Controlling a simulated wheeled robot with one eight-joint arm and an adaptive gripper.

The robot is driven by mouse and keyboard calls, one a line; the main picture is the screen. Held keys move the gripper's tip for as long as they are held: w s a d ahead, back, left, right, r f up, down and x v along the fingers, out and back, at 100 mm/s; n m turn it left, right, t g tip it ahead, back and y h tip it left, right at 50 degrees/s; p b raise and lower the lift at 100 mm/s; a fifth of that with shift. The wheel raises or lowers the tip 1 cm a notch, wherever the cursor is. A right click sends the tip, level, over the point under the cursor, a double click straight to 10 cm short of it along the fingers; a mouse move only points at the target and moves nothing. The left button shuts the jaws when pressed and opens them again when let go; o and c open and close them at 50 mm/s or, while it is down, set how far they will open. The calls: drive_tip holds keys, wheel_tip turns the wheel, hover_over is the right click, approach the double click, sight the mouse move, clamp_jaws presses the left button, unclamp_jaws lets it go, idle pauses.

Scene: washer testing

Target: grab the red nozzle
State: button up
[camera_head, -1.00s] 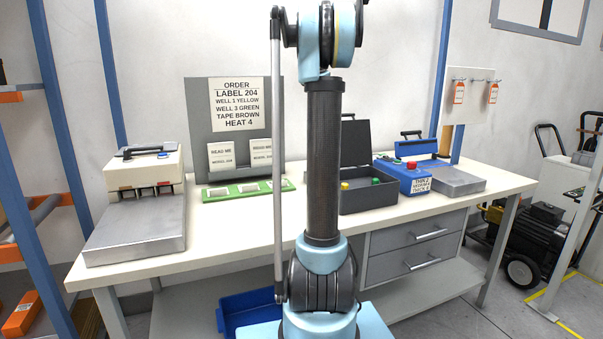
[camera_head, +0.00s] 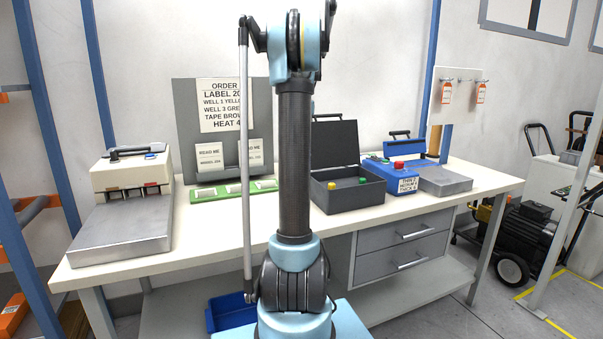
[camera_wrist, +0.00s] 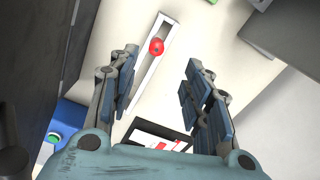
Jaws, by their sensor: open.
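In the wrist view a small round red piece (camera_wrist: 156,47) sits in a narrow white-edged strip (camera_wrist: 143,79). It may be the red nozzle, but its full shape cannot be made out. My gripper (camera_wrist: 162,60) is open, with a finger on each side of the picture and nothing visible held between them. The red piece appears between the fingertips, nearer the left one, and looks to lie beyond them. My gripper is out of the head view, where only my arm shows and no nozzle can be made out.
In the wrist view a dark frame with red and white parts (camera_wrist: 160,137) lies below the strip. A blue box with a green button (camera_wrist: 67,125) is at lower left. The head view shows a cluttered workbench (camera_head: 215,225).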

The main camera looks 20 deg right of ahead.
wheel_tip(320, 180, down, 5)
drive_tip(key=shift+f, duration=0.1)
drive_tip(key=shift+s+d+f, duration=0.1)
drive_tip(key=shift+d+f, duration=0.1)
drive_tip(key=shift+f, duration=1.1)
drive_tip(key=shift+d+f, duration=0.15)
drive_tip(key=shift+f, duration=1.1)
clamp_jaws()
